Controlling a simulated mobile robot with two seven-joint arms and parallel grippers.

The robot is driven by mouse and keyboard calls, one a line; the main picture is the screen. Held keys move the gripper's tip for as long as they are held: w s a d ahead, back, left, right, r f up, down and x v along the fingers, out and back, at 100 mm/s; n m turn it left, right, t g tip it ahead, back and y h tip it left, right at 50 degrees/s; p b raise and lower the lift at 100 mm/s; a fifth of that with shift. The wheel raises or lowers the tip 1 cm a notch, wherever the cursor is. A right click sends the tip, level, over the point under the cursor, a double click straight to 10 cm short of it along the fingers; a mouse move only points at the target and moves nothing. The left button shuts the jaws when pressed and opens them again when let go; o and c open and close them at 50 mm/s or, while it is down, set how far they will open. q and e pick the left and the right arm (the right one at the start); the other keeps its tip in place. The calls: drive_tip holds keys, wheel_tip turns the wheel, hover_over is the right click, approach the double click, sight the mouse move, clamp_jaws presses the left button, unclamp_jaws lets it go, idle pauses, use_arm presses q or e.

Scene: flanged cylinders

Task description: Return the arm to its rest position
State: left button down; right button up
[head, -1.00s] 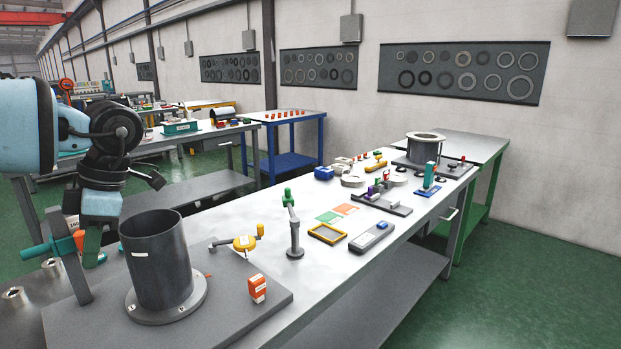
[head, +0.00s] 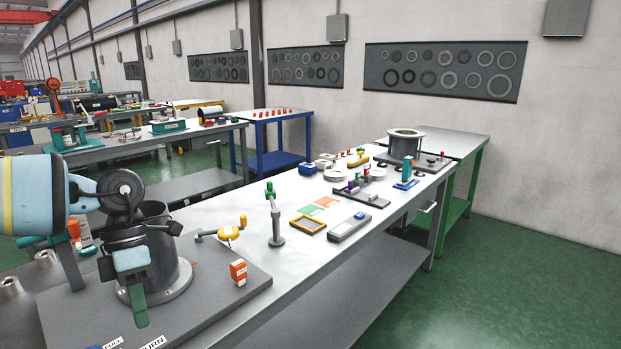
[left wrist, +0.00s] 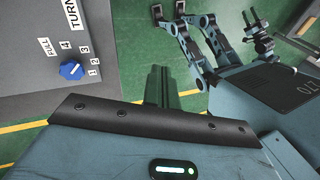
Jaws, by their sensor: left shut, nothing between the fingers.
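My left gripper (head: 138,300) hangs fingers down in the head view, in front of the dark grey flanged cylinder (head: 177,262). Its green fingers are together with nothing between them. The fingers (left wrist: 157,86) also show in the left wrist view, over the green floor beside a grey panel. The cylinder stands upright on its round flange on a grey base plate (head: 215,300). My arm and gripper hide its left part. My right gripper is not clearly in view.
An orange block (head: 238,272) and a yellow-handled crank (head: 229,233) are on the plate's right side. A grey stand with a green top (head: 275,215) is beyond. A blue knob (left wrist: 71,70) sits on the panel. The floor right of the bench is clear.

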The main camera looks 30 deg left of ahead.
use_arm(q)
drive_tip(key=w+d+f+n+t+h+p, duration=0.1)
drive_tip(key=w+d+f+n+t+h, duration=0.1)
drive_tip(key=d+f+n+t+h, duration=0.45)
drive_tip(key=w+d+f+n+t+h, duration=0.25)
drive_tip(key=d+f+n+t, duration=0.45)
drive_tip(key=d+f+n, duration=0.35)
drive_tip(key=s+d+f+n+g+y, duration=0.1)
drive_tip(key=s+d+f+n+y, duration=0.3)
drive_tip(key=s+f+n, duration=0.5)
drive_tip(key=s+d+f+n+g+y+p, duration=0.1)
drive_tip(key=s+d+f+n+y, duration=0.3)
drive_tip(key=s+f+n, duration=0.5)
wheel_tip(320, 180, down, 2)
drive_tip(key=n+y, duration=0.2)
drive_tip(key=n, duration=0.1)
drive_tip(key=shift+f+y, duration=0.15)
drive_tip(key=shift+y, duration=0.25)
use_arm(e)
drive_tip(key=r, duration=0.1)
drive_tip(key=w+r, duration=0.2)
drive_tip(key=shift+d+r+t, duration=0.1)
drive_tip(key=shift+d+t, duration=0.25)
drive_tip(key=shift+t, duration=0.05)
use_arm(q)
drive_tip(key=shift+s+d, duration=0.1)
